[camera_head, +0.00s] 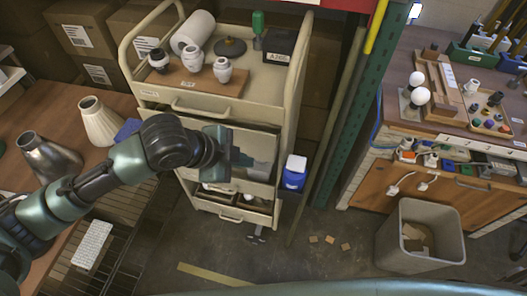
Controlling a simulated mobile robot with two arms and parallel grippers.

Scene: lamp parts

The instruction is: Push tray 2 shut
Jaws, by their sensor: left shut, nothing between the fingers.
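A cream metal cart (284,108) with stacked trays stands in the middle of the camera_head view. My right gripper is not in view.
A lower tray (232,213) stands out with small items behind its front. A blue-and-white container (293,172) is at the cart's right side. Lamp sockets on a wooden board (192,80) are on top. A grey bin (420,237) and open floor lie to the right.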

